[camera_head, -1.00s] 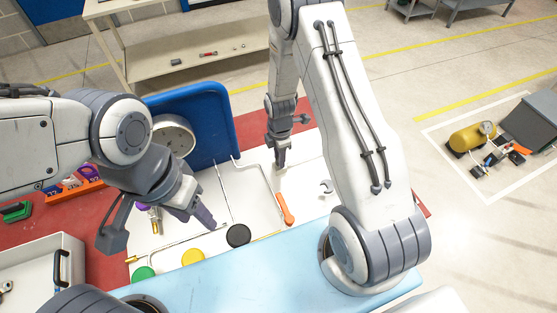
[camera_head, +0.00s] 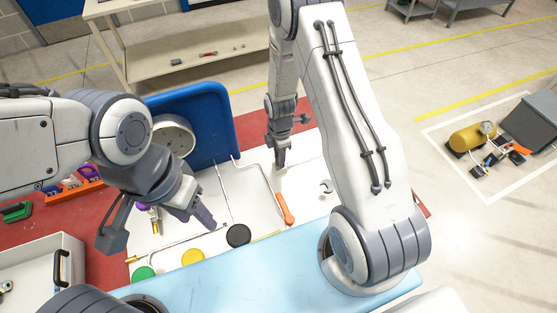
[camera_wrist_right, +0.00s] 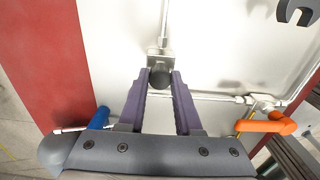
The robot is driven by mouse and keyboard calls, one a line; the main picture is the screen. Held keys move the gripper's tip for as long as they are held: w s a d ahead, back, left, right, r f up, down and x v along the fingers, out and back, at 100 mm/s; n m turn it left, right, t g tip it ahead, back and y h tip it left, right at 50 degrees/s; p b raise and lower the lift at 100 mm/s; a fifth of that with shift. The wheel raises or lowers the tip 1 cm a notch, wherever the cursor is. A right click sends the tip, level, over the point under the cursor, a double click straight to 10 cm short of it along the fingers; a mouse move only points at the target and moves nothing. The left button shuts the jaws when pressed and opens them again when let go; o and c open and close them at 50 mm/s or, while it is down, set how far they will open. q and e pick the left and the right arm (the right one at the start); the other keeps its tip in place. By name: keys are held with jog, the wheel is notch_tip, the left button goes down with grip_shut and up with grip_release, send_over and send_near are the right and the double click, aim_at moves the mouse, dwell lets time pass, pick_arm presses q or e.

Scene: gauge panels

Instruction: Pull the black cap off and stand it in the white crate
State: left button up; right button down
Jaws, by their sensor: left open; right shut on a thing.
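The black cap (camera_wrist_right: 160,76) shows in the right wrist view as a dark rounded piece between my right gripper's (camera_wrist_right: 159,82) purple fingertips, which are shut on it. It sits right at a metal fitting (camera_wrist_right: 158,50) at the end of a thin pipe; I cannot tell whether they still touch. In the head view my right gripper (camera_head: 281,160) points down at the white panel, and the cap is hidden there. My left gripper (camera_head: 207,218) is open over the left part of the panel. The white crate (camera_head: 72,243) stands at the lower left, with a black handle.
The white panel (camera_head: 299,182) carries pipes and an orange lever (camera_head: 285,209). Black (camera_head: 238,235), yellow (camera_head: 193,258) and green (camera_head: 143,274) round pieces line its near edge. A blue board (camera_head: 205,120) and a round gauge (camera_head: 174,138) stand behind. A wrench (camera_head: 326,186) lies right.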

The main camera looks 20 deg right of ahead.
jog(key=shift+r, duration=0.1)
dwell(0.4)
jog(key=shift+r+p, duration=2.3)
jog(key=shift+r, duration=0.65)
